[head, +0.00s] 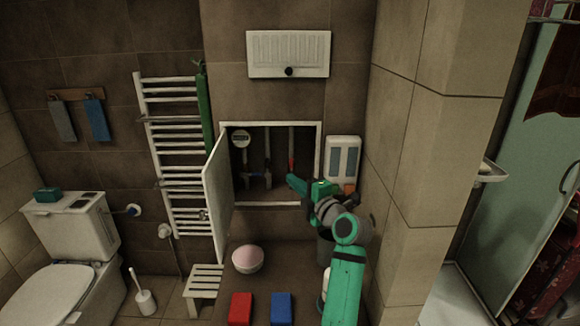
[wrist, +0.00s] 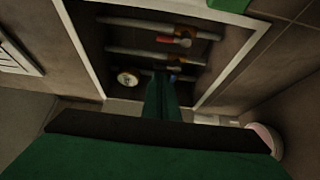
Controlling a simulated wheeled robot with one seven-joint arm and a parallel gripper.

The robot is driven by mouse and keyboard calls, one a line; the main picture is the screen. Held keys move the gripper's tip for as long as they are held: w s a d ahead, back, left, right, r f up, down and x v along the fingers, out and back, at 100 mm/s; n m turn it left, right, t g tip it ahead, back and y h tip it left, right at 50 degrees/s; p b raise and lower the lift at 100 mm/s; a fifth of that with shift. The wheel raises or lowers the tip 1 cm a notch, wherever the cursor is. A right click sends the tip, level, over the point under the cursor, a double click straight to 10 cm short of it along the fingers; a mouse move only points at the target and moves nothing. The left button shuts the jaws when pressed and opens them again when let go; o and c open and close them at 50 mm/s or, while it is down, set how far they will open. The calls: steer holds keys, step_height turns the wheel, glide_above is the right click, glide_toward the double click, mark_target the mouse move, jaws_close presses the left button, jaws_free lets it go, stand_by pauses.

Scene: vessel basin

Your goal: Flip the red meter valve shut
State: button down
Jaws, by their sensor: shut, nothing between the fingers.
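The red valve handle (head: 291,163) is on the right-hand pipe inside the open wall cabinet (head: 268,204). In the wrist view the red handle (wrist: 173,41) looks roughly in line with its pipe. A round white meter (head: 240,138) sits at the cabinet's upper left and also shows in the wrist view (wrist: 127,79). My gripper (head: 290,180) is at the cabinet opening, just below the red handle in the head view. In the wrist view its shut, empty fingers (wrist: 162,76) point into the cabinet, apart from the red handle.
The cabinet door (head: 217,190) stands open at the left. A small blue part (wrist: 172,78) shows near my fingertips. A white dispenser (head: 343,158) hangs right of the cabinet. A stool (head: 203,282), a pink bowl (head: 248,259) and red and blue boxes are below.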

mark_target(291, 167)
steer(key=x, duration=1)
steer(key=d, duration=0.3)
steer(key=shift+w+d, duration=0.35)
steer(key=shift+w, duration=0.05)
